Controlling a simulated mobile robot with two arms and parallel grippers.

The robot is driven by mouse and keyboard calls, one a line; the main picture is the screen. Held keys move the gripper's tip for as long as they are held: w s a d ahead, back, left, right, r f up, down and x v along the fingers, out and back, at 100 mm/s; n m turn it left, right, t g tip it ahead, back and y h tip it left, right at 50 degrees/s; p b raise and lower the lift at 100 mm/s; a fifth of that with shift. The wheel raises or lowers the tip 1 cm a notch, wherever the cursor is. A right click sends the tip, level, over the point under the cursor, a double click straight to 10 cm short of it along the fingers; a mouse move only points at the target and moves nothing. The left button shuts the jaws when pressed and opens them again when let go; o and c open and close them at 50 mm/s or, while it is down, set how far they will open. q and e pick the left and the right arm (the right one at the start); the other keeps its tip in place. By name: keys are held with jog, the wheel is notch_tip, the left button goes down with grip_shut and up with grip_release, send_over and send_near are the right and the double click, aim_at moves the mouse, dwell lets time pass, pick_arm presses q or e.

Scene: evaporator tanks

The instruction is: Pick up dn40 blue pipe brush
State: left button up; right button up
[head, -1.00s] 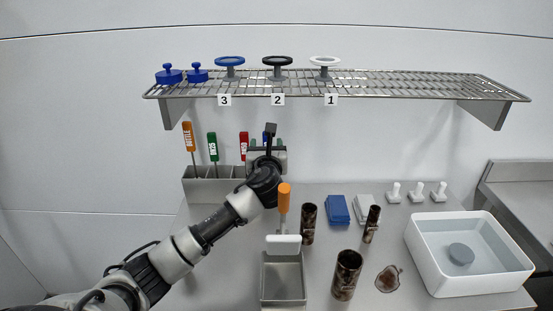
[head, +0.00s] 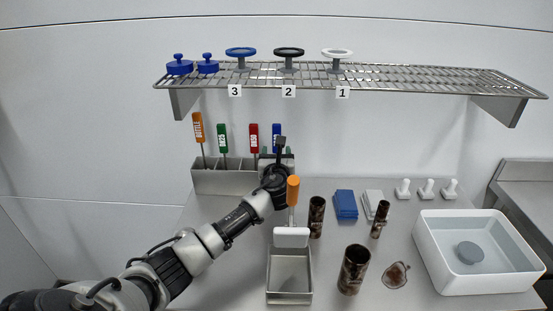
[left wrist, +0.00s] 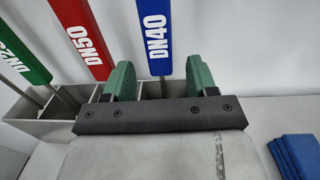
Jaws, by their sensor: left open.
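The blue DN40 pipe brush (head: 277,138) stands upright in the grey holder (head: 215,182) at the back left, the rightmost of the row. In the left wrist view its blue handle, lettered DN40 (left wrist: 154,38), rises between and beyond the two green fingertips. My left gripper (head: 277,155) is at the right end of the holder, in front of the blue brush. In the left wrist view the left gripper (left wrist: 158,80) is open, with a finger on either side of the brush's line. I cannot tell how far the brush is from the fingers. My right gripper is not in view.
A red DN50 brush (head: 254,138), a green brush (head: 222,140) and an orange bottle brush (head: 199,130) stand beside it. A wire shelf (head: 350,75) hangs above. Brown pipes and a white tub (head: 425,255) are right.

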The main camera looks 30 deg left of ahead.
pick_arm(q)
jog(key=shift+x, duration=1.4)
jog(key=shift+d, duration=0.1)
